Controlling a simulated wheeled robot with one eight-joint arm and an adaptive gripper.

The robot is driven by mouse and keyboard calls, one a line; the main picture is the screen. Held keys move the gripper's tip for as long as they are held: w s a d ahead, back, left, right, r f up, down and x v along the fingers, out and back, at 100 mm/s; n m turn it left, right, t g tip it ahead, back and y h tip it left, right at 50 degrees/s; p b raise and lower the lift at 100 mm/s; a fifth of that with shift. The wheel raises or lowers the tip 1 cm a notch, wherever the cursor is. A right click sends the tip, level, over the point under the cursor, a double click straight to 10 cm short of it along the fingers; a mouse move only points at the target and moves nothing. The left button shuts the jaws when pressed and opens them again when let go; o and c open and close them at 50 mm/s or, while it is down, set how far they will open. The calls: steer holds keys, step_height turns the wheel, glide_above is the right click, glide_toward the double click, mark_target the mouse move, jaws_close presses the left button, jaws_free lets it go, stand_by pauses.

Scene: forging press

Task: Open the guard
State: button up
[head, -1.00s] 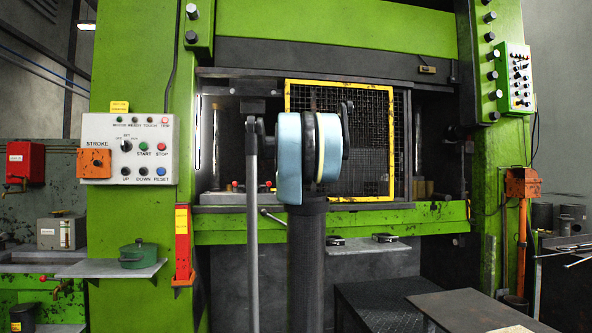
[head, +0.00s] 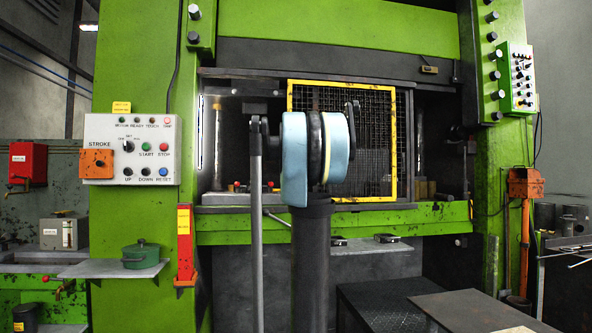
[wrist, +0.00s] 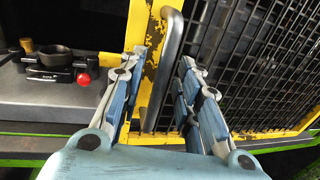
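The guard (head: 373,117) is a dark mesh panel in a yellow frame, standing across the right part of the press opening in the head view. In the wrist view the guard (wrist: 252,62) fills the right side, with worn yellow paint on its frame. A grey bar handle (wrist: 169,48) runs along the left yellow upright. My gripper (wrist: 160,58) is open, with one finger on each side of the handle. I see gaps between the fingers and the bar, and cannot tell whether either touches. In the head view my own arm hides the gripper and handle.
A control panel (head: 145,149) is on the green left column. Inside the opening, left of the guard, a dark round fitting (wrist: 53,60) and a red knob (wrist: 84,80) sit on a grey bed. A green ledge (head: 420,214) runs below the guard. A low dark table (head: 470,308) stands lower right.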

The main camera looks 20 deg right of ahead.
steer(key=v, duration=1)
steer(key=shift+s, duration=0.35)
steer(key=shift+a, duration=0.1)
steer(key=s+f+m+g, duration=0.3)
steer(key=s+f+m, duration=0.4)
steer(key=f, duration=0.3)
steer(key=s+f+m+g+h, duration=0.1)
steer(key=s+f+m+g, duration=0.2)
steer(key=s+f+m, duration=0.5)
steer(key=s+f+m+g, duration=0.2)
steer(key=s+f+m, duration=0.45)
steer(key=f, duration=0.45)
steer(key=s+a+f+m+g+y, duration=0.3)
steer(key=s+a+f+m, duration=0.2)
steer(key=s+f, duration=0.5)
steer(key=s+a+f+m+g+y, duration=0.3)
steer(key=s+a+f, duration=0.7)
steer(key=f, duration=0.5)
steer(key=s+m+g, duration=0.1)
steer(key=m, duration=0.1)
steer(key=shift+a+f+m+y, duration=0.3)
steer(key=shift+f+m, duration=0.05)
steer(key=shift+f, duration=0.05)
